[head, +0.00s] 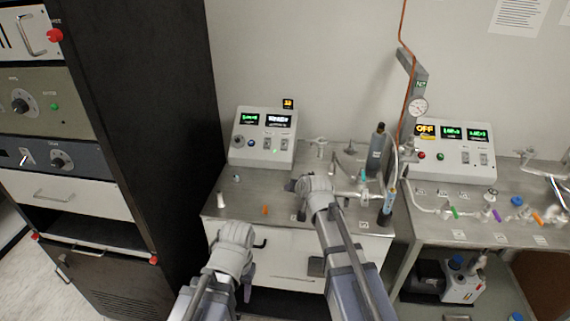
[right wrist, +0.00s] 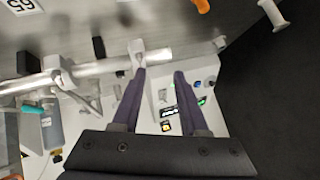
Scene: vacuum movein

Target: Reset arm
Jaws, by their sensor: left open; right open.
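My left arm comes in at the bottom of the head view, with its gripper (head: 247,284) low in front of the bench drawer, pointing down and mostly hidden by its own wrist; it touches nothing that I can see.
A control box (head: 262,137) stands at the back of the bench. A grey cylinder (head: 377,152) and tubing stand right of my right arm. A second bench (head: 480,230) carries a valve line and another control box (head: 450,145). A dark rack (head: 150,130) stands left.

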